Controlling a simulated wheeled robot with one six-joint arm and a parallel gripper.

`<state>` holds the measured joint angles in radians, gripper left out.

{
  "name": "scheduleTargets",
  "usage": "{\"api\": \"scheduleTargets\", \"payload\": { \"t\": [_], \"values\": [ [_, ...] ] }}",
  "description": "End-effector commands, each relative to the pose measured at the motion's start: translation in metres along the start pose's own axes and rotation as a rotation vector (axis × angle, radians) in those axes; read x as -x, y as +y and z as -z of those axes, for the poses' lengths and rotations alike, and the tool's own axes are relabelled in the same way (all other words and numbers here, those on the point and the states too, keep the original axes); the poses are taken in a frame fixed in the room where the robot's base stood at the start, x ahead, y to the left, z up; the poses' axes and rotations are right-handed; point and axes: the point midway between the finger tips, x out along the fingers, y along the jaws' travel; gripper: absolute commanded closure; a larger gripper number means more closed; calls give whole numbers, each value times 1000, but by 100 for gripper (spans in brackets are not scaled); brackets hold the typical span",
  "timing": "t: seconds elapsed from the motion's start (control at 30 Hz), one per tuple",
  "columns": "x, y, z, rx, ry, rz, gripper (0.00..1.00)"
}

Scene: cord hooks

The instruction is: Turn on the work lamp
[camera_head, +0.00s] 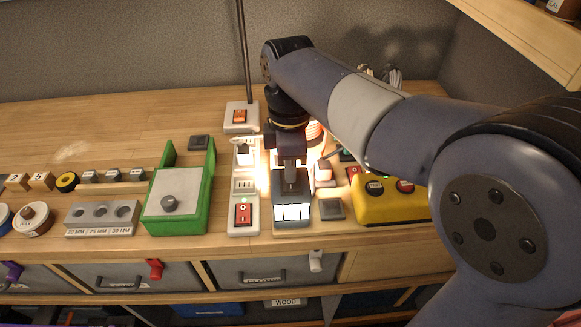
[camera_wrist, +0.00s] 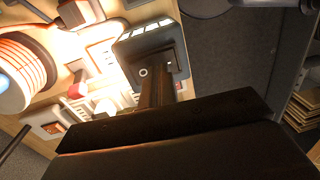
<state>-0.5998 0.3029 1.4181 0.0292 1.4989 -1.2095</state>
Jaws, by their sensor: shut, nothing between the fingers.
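A switch base (camera_head: 239,117) with a red rocker stands at the back of the bench, and a thin dark pole (camera_head: 243,50) rises beside it. The pole's top is out of view. The base also shows in the wrist view (camera_wrist: 52,127). A pale power strip (camera_head: 244,185) with a red rocker switch (camera_head: 243,213) lies in front of it. My gripper (camera_head: 291,165) is shut and empty, pointing down at a dark box with bright white panels (camera_head: 292,212). That box fills the wrist view's upper middle (camera_wrist: 150,40); I cannot tell if my fingertips touch it.
Bright light falls on the bench around my gripper. An orange cord coil (camera_wrist: 22,72) is close behind. A green holder (camera_head: 180,205) stands left of the strip, and a yellow button box (camera_head: 385,203) stands right. My arm hides the back right. Drawers (camera_head: 265,270) are below the front edge.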

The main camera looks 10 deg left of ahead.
Motion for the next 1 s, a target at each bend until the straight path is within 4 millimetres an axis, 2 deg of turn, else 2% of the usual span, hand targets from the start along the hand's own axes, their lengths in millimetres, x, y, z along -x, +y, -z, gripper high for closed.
{"api": "scheduleTargets", "payload": {
  "t": [0.27, 0.47, 0.77, 1.0],
  "values": [
    [0, 0, 0, 0, 0, 0, 100],
    [14, -2, 1, 0, 0, 0, 100],
    [50, -9, 5, -6, 2, -4, 100],
    [102, -21, 5, -5, 2, -4, 100]
  ]
}}
